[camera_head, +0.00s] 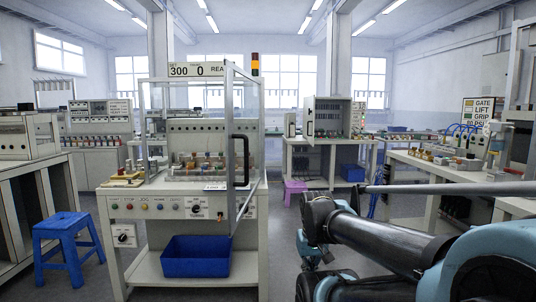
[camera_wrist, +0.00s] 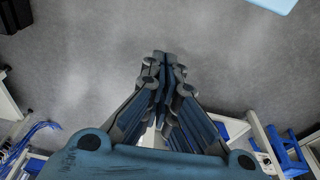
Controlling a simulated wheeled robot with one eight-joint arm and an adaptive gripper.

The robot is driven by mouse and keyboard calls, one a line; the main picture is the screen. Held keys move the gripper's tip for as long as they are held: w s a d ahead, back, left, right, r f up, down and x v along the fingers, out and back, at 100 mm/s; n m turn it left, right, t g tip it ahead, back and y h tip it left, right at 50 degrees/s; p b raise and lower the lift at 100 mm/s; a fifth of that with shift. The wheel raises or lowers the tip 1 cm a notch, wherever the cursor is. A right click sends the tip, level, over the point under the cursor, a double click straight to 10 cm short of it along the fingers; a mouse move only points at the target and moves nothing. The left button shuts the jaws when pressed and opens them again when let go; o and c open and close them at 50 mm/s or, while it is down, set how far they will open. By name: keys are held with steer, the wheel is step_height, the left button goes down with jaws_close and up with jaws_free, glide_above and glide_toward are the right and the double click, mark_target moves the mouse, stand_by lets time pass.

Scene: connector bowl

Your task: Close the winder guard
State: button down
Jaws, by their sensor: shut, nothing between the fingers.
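The winder guard (camera_head: 229,120) is a clear panel in a pale metal frame, with a black bar handle (camera_head: 240,160). It stands swung out toward me from the right side of the winder bench (camera_head: 184,187), so the front of the enclosure is open. My gripper (camera_wrist: 161,57) shows in the wrist view with its fingertips together and nothing between them, above bare grey floor. In the head view my arm is at the lower right, to the right of the guard and apart from it. The guard and handle are not in the wrist view.
A blue bin (camera_head: 196,257) sits on the bench's lower shelf. A blue stool (camera_head: 68,247) stands at left and a purple stool (camera_head: 295,193) behind at right. A cluttered workbench (camera_head: 450,175) is on the right.

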steer(key=shift+s, duration=0.35)
steer(key=shift+d, duration=0.1)
steer(key=w+a+r+m+g+y, duration=0.1)
steer(key=w+r+m+y, duration=0.35)
steer(key=r, duration=0.95)
steer(key=w+a+r+m+y, duration=0.15)
steer(key=w+r+m, duration=0.5)
steer(key=r, duration=0.85)
steer(key=w+r+m+g+y, duration=0.1)
steer(key=w+r+m+y, duration=0.2)
steer(key=r+m, duration=0.75)
steer(key=a+f+n, duration=0.3)
steer(key=a, duration=0.8)
steer(key=shift+w+a+f, duration=0.2)
steer(key=shift+w+f, duration=0.1)
